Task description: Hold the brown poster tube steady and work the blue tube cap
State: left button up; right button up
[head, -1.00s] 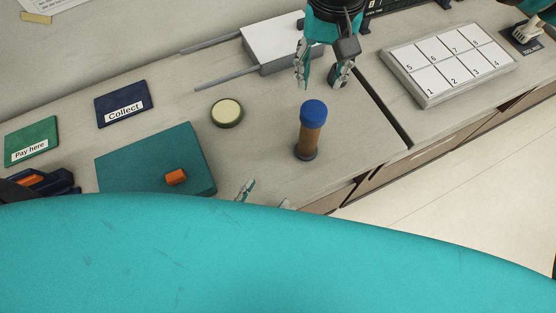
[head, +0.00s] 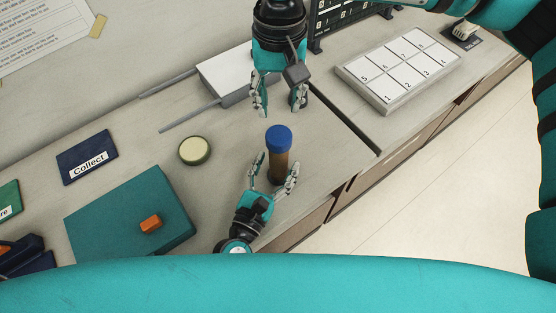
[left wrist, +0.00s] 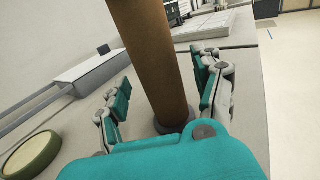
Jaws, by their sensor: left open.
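The brown poster tube (head: 278,167) stands upright on the counter with the blue tube cap (head: 279,137) on its top. My left gripper (head: 274,176) is open, with its fingers on either side of the tube's lower part. In the left wrist view the tube (left wrist: 155,60) rises between the two spread fingers, and a dark base ring (left wrist: 175,126) shows at its foot. The cap is out of that view. My right gripper (head: 279,108) points down above and behind the cap, its fingers apart and empty.
A round green-rimmed pad (head: 194,150) lies left of the tube. A teal box (head: 120,220) carries an orange block (head: 151,223). A white-topped unit with rails (head: 228,75) stands behind, and a numbered board (head: 398,70) lies to the right. The counter's front edge is close.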

aim_at(279, 135)
pick_arm(q)
jog(key=shift+w+d, duration=0.3)
jog(key=shift+w, duration=0.3)
grip_shut()
dwell(0.4)
dwell(0.4)
pick_arm(e)
jog(key=o, duration=0.4)
jog(key=shift+s+f+n, duration=0.1)
jog(key=shift+f+n, duration=0.15)
jog(key=shift+n, duration=0.25)
jog(key=shift+o, duration=1)
jog(key=shift+f+n, duration=0.3)
jog(key=shift+n, duration=0.5)
jog(key=shift+f, duration=4.5)
